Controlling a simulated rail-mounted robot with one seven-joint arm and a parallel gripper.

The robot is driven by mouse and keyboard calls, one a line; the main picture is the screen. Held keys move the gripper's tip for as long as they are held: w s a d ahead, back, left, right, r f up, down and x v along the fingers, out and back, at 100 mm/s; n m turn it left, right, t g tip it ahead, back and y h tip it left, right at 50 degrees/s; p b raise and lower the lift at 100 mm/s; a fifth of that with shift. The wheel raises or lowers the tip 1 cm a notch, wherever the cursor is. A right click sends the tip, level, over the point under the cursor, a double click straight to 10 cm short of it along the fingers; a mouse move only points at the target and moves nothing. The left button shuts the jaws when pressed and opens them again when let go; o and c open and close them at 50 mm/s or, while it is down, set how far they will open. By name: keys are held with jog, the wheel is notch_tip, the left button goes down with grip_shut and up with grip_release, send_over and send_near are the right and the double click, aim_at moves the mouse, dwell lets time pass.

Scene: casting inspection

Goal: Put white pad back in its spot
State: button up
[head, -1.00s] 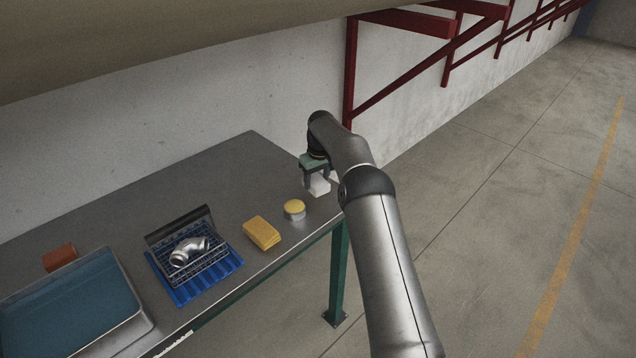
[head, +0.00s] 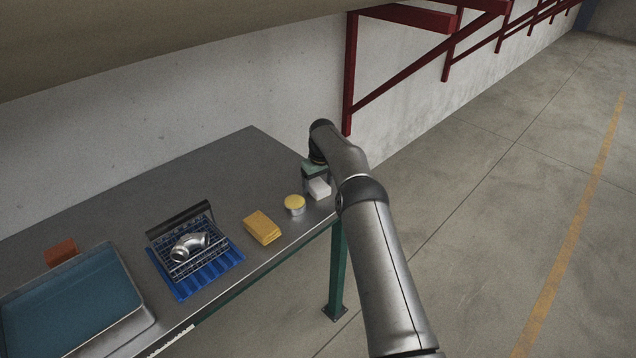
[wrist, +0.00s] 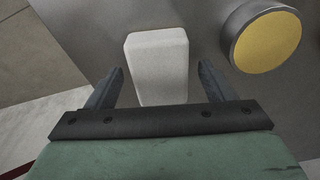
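The white pad (head: 319,189) is a small pale block on the bench near its right end. It also shows in the wrist view (wrist: 157,62), with its near part between my two fingers. My gripper (wrist: 162,76) is open, one finger on each side of the pad. I cannot make out a marked spot for the pad.
A round yellow-topped tin (head: 295,204) stands left of the pad, near the right finger in the wrist view (wrist: 266,42). Further left are yellow pads (head: 262,228), a blue rack (head: 212,280) with a metal elbow (head: 189,247), a tray (head: 140,318) and an orange-brown block (head: 60,252).

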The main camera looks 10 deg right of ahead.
aim_at(319, 188)
jog(key=shift+r+p, duration=0.25)
jog(key=shift+p, duration=0.45)
notch_tip(319, 188, up, 17)
jog(key=s+b, duration=0.2)
jog(key=b, duration=0.1)
jog(key=s+a+r, duration=0.2)
jog(key=s+r, duration=0.5)
jog(key=s+r+m, duration=0.2)
jog(key=s+r, duration=0.1)
jog(key=s, duration=1.2)
jog(key=s+f+m, duration=0.1)
jog(key=s+f, duration=0.2)
jog(key=s, duration=0.7)
jog(key=s+d+f, duration=0.1)
jog(key=s+f, duration=0.2)
jog(key=s, duration=0.6)
jog(key=s+f+m, duration=0.1)
jog(key=s+f, duration=0.2)
jog(key=s, duration=0.7)
jog(key=shift+s+d+f+m+g+h, duration=0.25)
jog(key=shift+s+d+m+g+h, duration=0.05)
jog(key=shift+d, duration=0.05)
